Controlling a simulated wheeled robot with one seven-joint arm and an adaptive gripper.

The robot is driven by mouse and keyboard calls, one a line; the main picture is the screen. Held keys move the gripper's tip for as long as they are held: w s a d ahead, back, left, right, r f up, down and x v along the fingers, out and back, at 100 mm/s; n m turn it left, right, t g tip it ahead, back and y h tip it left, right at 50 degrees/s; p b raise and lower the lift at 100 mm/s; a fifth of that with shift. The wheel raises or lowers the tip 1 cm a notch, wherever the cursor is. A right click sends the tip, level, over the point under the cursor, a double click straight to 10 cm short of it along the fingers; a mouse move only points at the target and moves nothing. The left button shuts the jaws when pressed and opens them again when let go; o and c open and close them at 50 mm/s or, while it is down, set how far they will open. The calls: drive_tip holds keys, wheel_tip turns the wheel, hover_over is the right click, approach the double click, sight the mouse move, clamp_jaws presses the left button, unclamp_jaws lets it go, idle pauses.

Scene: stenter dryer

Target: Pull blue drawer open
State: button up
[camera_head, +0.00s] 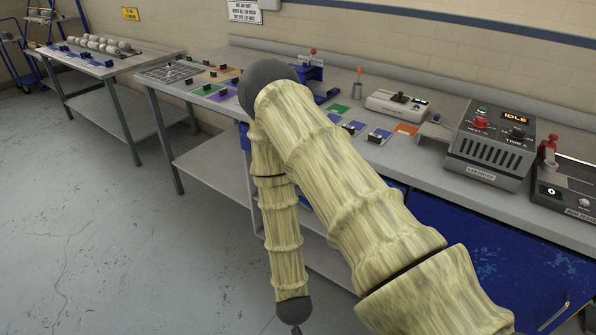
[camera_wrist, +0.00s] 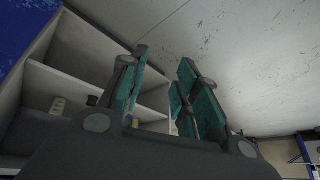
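A large blue front (camera_head: 480,245) sits under the bench at the right in the head view. A thin metal handle (camera_head: 558,312) shows near its lower right. I cannot tell whether this front is one drawer or a cabinet with several. It looks closed where it shows; my arm covers its left part. In the wrist view a blue surface (camera_wrist: 18,30) shows at the upper left, and I cannot tell if it is the same front. My gripper (camera_wrist: 163,60) has its teal fingers apart with nothing between them. In the head view the gripper is nearly all below the frame.
The grey bench (camera_head: 460,195) carries a box with an IDLE display (camera_head: 492,143), a joystick box (camera_head: 398,104) and small blocks on coloured pads. Open pale shelves (camera_wrist: 75,85) lie close to my gripper in the wrist view. Grey floor (camera_head: 90,220) is free at the left.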

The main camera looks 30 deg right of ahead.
drive_tip(key=w+d+r+m+t+h+b, duration=0.2)
drive_tip(key=w+m, duration=0.1)
drive_tip(key=w, duration=0.5)
drive_tip(key=w+d+r+m+t+h+b, duration=0.1)
drive_tip(key=w+d+r+m, duration=0.2)
drive_tip(key=w, duration=0.5)
drive_tip(key=w+d+r+m+g+h+b, duration=0.1)
drive_tip(key=w+d+r+m+h+b, duration=0.2)
drive_tip(key=w+d+r+m+h, duration=0.35)
drive_tip(key=w+d+r+m+g+h+b, duration=0.1)
drive_tip(key=w+d+r+m+h+b, duration=0.25)
drive_tip(key=w+r+m, duration=0.65)
drive_tip(key=shift+m+y, duration=0.4)
drive_tip(key=shift+m, duration=0.55)
drive_tip(key=d, duration=0.3)
drive_tip(key=w+d+p, duration=0.1)
drive_tip(key=d, duration=0.2)
drive_tip(key=w+d, duration=0.1)
drive_tip(key=d, duration=0.3)
drive_tip(key=shift+f, duration=0.35)
drive_tip(key=shift+s, duration=0.1)
clamp_jaws()
